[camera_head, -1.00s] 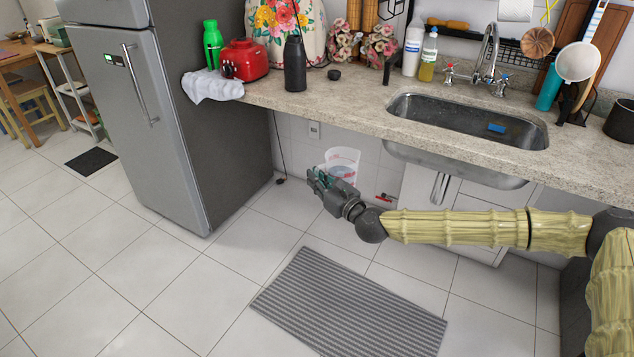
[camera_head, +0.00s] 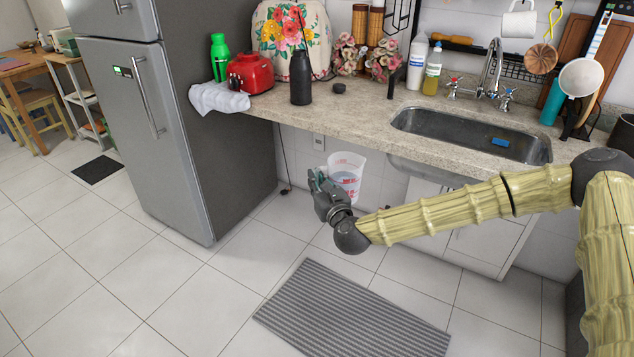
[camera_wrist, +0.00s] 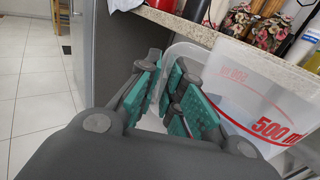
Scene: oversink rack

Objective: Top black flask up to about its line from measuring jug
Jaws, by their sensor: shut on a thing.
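The black flask (camera_head: 300,78) stands upright on the counter's front left part, beside the red appliance, with its neck up. A small dark round cap (camera_head: 339,87) lies on the counter to its right. My gripper (camera_head: 318,182) is shut on the measuring jug (camera_head: 346,172), a clear jug with red markings, and holds it in the air in front of the counter, below the counter top. In the wrist view the jug (camera_wrist: 262,95) shows a red "500" mark, and the teal finger pads (camera_wrist: 175,95) close at its side.
The stone counter (camera_head: 375,118) has a clear strip between flask and sink (camera_head: 470,130). A red appliance (camera_head: 249,73), green bottle (camera_head: 220,58) and white cloth (camera_head: 218,98) are left of the flask. Flower pots (camera_head: 381,58) and soap bottles (camera_head: 432,70) stand behind.

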